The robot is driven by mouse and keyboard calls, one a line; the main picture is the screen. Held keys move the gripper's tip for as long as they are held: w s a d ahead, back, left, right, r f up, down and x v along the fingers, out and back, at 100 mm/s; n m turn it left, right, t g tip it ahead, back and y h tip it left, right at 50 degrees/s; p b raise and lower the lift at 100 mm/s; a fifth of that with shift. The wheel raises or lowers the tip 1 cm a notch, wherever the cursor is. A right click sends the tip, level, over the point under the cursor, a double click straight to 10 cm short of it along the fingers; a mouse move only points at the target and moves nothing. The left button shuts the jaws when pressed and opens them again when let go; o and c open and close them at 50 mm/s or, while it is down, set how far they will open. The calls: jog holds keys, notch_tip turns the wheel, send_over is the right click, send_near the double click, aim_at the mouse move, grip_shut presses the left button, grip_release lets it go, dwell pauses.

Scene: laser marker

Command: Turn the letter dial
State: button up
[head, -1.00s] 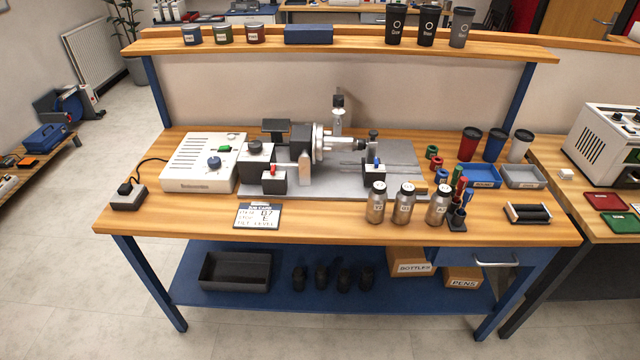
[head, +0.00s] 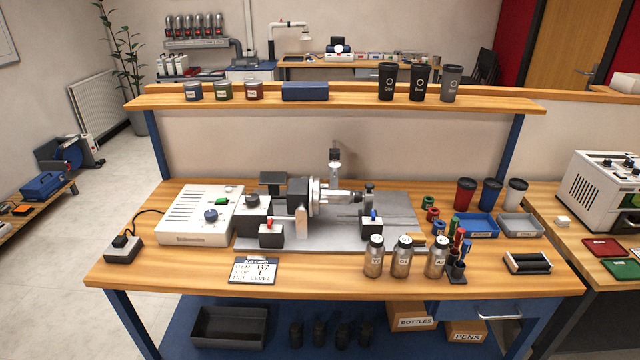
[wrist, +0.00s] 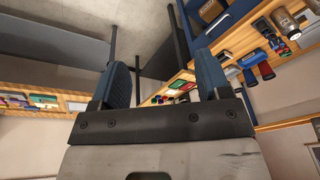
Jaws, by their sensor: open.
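The marker machine stands on the wooden bench in the head view. Its silver round chuck (head: 316,196) is mounted on a black block above a grey base plate (head: 405,205). No letters are readable on the knob or chuck, so I cannot tell which is the letter dial. My gripper (wrist: 161,60) shows only in the wrist view, its two blue fingers apart with nothing between them. It is away from the machine.
A job card (head: 254,270) lies at the bench front, showing B7 and E. A shelf (head: 350,101) with cups and tins spans the back.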

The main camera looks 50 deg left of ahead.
jog(key=w+a+r+m+g+y, duration=0.1)
jog(key=w+a+r, duration=0.1)
jog(key=w+a, duration=0.75)
jog(key=w+a+r+m+y, duration=0.1)
jog(key=w+a+r, duration=0.1)
jog(key=w+a, duration=0.75)
jog(key=w+a+f+m+g, duration=0.1)
jog(key=w+a+f+g, duration=0.1)
jog(key=a, duration=2.8)
jog(key=s+a+f+m+g, duration=0.1)
jog(key=s+a+f, duration=0.4)
jog(key=a, duration=0.9)
jog(key=s+a+f+m, duration=0.1)
jog(key=s+a+f, duration=0.4)
jog(key=a, duration=0.8)
jog(key=s+a+f+m+g, duration=0.1)
jog(key=s+a+f, duration=0.35)
jog(key=a, duration=0.95)
jog(key=s+a+f+g, duration=0.1)
jog(key=s+a+f, duration=0.5)
jog(key=s+a, duration=0.5)
jog(key=shift+s+f+m, duration=0.35)
jog(key=shift+m, duration=0.05)
jog(key=shift+a, duration=0.1)
